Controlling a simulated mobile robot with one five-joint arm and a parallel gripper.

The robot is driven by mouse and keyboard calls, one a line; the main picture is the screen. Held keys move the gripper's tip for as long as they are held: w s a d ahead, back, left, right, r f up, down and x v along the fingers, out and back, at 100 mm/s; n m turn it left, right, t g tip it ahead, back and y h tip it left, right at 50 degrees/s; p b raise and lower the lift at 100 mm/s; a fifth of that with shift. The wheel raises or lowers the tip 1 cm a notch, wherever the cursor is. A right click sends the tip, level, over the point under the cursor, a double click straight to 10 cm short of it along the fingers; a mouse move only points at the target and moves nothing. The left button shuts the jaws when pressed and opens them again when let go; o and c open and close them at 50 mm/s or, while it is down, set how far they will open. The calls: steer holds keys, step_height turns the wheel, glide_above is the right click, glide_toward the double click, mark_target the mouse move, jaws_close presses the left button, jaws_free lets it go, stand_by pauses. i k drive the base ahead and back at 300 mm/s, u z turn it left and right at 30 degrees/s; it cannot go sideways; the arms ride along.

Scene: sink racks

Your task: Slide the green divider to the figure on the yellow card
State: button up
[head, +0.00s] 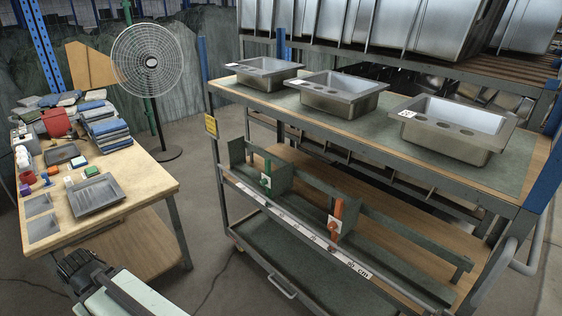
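The green divider (266,181) has an upright green handle on a small pale block. It stands near the left end of the lower shelf of the rack, behind the white scale strip (290,222). The yellow card (211,125) hangs on the rack's left front post; its figure is too small to read. My gripper (76,266) seems to be the dark part at the lower left, beside the wooden table and well apart from the divider. I cannot tell whether it is open or shut.
An orange divider (335,221) stands right of the green one on the same rail. Three steel sinks (449,130) sit on the shelf above. A cluttered wooden table (145,179) stands at the left, with a fan (148,62) behind it. Floor shows between table and rack.

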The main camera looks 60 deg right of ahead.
mark_target(280, 180)
steer(key=z, duration=0.1)
steer(key=i, duration=1)
steer(key=u, duration=0.05)
